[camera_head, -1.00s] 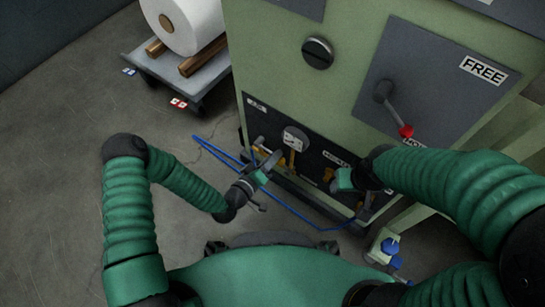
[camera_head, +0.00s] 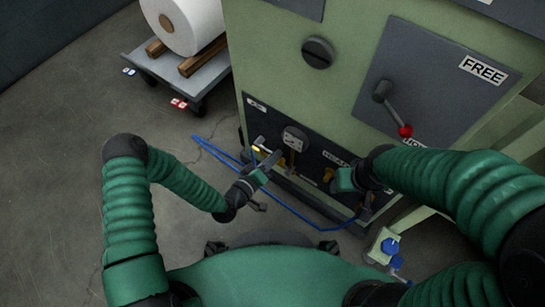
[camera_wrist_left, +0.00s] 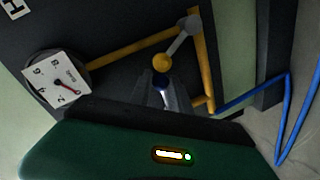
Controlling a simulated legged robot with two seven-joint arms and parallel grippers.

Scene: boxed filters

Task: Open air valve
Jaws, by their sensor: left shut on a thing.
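The air valve has a grey lever (camera_wrist_left: 178,42) on yellow pipes, with a yellow ball (camera_wrist_left: 162,62) at the lever's lower end in the left wrist view. A small dark blue round part (camera_wrist_left: 161,82) lies just below the ball, between my fingers. My left gripper (camera_wrist_left: 160,95) is shut at the valve handle; the exact contact is hard to see.
A blue hose (camera_head: 285,205) loops over the floor below the panel. A red-knobbed lever (camera_head: 405,131) and a black round knob (camera_head: 318,53) are higher on the green machine (camera_head: 270,70). A cart (camera_head: 190,85) with a white roll stands at the upper left.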

